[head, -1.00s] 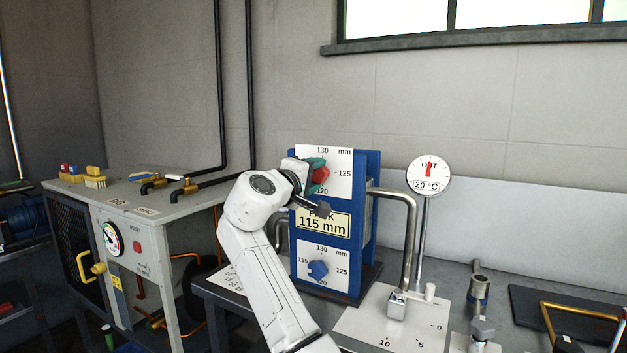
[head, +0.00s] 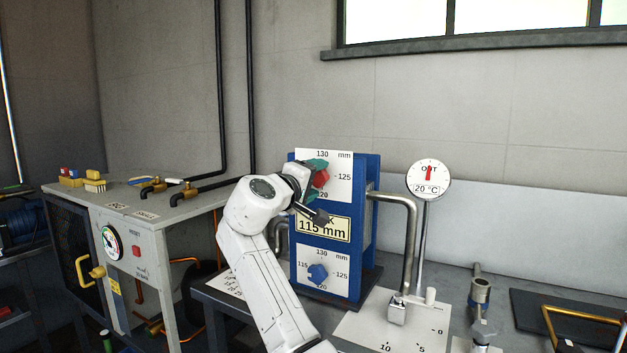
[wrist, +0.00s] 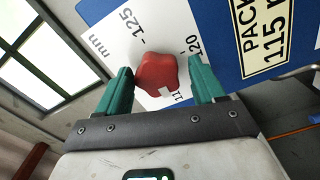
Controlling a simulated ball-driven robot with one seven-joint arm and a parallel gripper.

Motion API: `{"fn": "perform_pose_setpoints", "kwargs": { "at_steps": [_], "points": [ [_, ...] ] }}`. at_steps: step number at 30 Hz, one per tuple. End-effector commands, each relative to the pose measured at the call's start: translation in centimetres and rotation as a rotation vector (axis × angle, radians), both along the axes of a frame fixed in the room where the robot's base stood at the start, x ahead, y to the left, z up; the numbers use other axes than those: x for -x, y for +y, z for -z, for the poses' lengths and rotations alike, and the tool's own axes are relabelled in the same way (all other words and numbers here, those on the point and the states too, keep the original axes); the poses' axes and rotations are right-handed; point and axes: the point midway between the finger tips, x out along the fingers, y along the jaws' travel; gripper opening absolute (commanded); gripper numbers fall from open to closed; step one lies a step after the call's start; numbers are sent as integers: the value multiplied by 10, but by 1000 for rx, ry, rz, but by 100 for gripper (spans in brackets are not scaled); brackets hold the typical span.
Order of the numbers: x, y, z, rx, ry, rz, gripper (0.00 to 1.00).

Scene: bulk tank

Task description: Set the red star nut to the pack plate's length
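The red star nut (wrist: 160,72) sits on the upper white scale of the blue press in the wrist view. It also shows partly behind my gripper in the head view (head: 321,178). A white mark on the nut faces a partly hidden label starting with 11. The 120 and 125 labels are readable. My gripper (wrist: 164,82) is open, its teal fingers on either side of the nut. A gap shows at the right finger; contact at the left one is unclear. The yellow pack plate (head: 323,228) reads 115 mm, partly covered by my wrist in the head view.
A blue star nut (head: 317,272) is on the lower scale of the same press. A bent steel pipe (head: 411,240) and a 20 °C dial (head: 429,178) stand to the right. A grey cabinet (head: 150,260) with valves and a gauge is at the left.

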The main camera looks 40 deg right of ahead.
Motion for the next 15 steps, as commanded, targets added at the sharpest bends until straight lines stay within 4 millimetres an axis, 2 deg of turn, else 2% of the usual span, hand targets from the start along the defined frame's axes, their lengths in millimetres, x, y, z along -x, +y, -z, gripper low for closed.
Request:
{"fn": "perform_pose_setpoints", "kwargs": {
  "at_steps": [10, 15],
  "points": [
    [0, 3, -2, 4, -2, -3, 75],
    [6, 21, -2, 4, -3, -5, 75]
  ]
}}
